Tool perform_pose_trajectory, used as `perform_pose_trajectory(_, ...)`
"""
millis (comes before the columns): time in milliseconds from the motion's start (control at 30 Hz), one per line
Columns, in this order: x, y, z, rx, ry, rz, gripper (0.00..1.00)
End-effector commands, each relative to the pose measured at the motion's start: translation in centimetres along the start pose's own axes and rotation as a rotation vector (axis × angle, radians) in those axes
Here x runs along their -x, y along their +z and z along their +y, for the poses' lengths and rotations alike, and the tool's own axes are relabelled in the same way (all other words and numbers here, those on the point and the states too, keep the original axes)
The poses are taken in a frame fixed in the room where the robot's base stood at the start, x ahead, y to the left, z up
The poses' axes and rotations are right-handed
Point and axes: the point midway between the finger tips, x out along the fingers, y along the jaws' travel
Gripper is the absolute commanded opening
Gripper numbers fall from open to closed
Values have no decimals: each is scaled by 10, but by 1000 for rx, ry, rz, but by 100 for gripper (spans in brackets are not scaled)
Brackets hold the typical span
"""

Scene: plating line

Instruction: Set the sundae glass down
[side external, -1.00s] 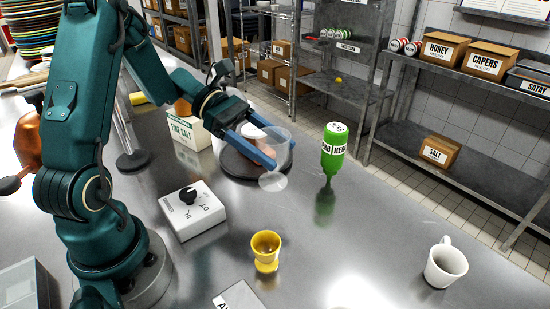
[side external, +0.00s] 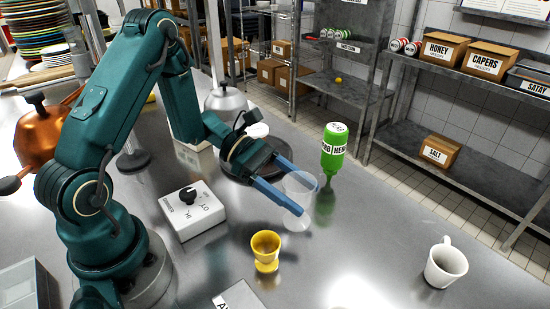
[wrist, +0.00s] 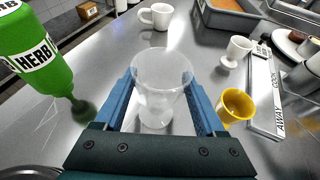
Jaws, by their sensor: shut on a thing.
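The sundae glass (side external: 298,205) is clear and footed, and it stands upright between the blue fingers of my gripper (side external: 304,198). In the wrist view the glass (wrist: 158,90) sits between the two fingertips (wrist: 163,88), which are shut on it. Its foot is close to the steel counter (side external: 350,240). I cannot tell whether it touches the counter.
A green herb bottle (side external: 334,150) is just behind the glass. A yellow egg cup (side external: 266,248) stands in front and a white mug (side external: 446,264) to the right. A white dial box (side external: 193,210) is at left. Bare counter lies between the glass and mug.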

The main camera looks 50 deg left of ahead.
Motion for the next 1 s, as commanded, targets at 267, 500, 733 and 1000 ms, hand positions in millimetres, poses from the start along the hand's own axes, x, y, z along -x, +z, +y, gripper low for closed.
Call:
perform_pose_trajectory(267, -1, -2, 0, 0, -1, 0, 95)
perform_pose_trajectory(500, -1, -2, 0, 0, 0, 0, 100)
perform_pose_trajectory(733, 12, 1, 2, -1, 5, -2, 100)
perform_pose_trajectory(1000, 59, 0, 2, -2, 9, 0, 100)
